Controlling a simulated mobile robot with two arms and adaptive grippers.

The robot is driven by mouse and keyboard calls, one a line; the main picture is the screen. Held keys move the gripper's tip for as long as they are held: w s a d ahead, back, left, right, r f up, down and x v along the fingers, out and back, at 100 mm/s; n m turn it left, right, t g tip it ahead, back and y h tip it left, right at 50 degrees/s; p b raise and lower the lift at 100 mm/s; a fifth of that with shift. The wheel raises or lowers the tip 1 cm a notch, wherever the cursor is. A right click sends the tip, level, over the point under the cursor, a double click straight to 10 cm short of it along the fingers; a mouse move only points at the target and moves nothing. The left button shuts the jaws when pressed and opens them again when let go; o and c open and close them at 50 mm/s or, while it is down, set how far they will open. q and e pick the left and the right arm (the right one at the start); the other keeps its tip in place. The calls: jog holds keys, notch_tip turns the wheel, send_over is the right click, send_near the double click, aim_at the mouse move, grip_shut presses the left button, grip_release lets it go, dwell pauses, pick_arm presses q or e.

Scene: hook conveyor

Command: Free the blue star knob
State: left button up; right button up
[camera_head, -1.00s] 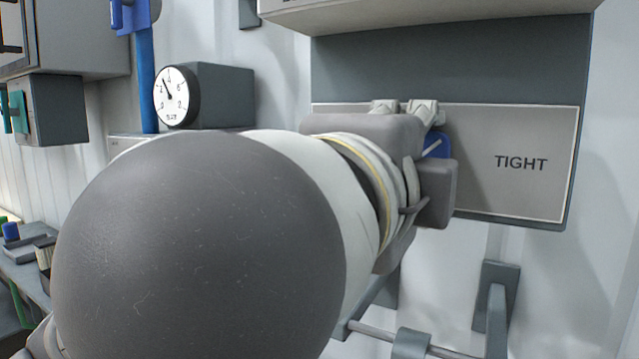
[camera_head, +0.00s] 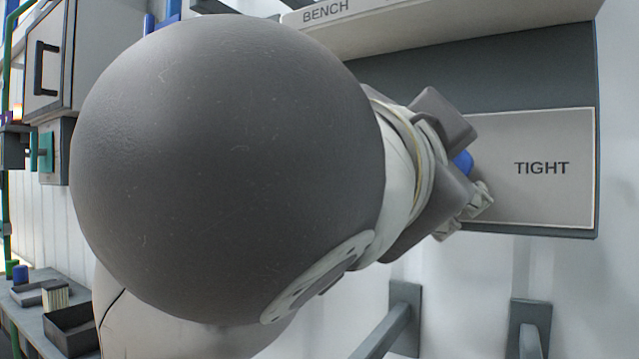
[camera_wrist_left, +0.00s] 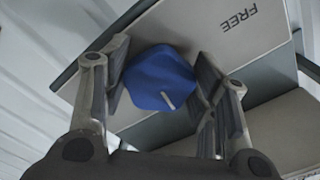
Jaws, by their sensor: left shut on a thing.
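The blue star knob (camera_head: 463,162) sits on a grey panel (camera_head: 484,121), just left of the word TIGHT. In the head view only a small part of it shows past my left gripper (camera_head: 462,165). In the left wrist view the knob (camera_wrist_left: 160,80) lies between both fingers of my left gripper (camera_wrist_left: 163,84), which is shut on it. A short white pointer mark (camera_wrist_left: 168,101) shows on the knob's face. The word FREE (camera_wrist_left: 240,17) shows on the panel in that view. My right gripper is not in view.
A shelf edge marked BENCH (camera_head: 327,12) juts out above the panel. Grey wall brackets (camera_head: 529,328) stand out below it. A grey cabinet (camera_head: 50,65) hangs at the far left, above a bench with trays (camera_head: 70,330).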

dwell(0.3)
pick_arm(q)
jog(key=o, duration=1)
jog(key=shift+w+d, duration=0.1)
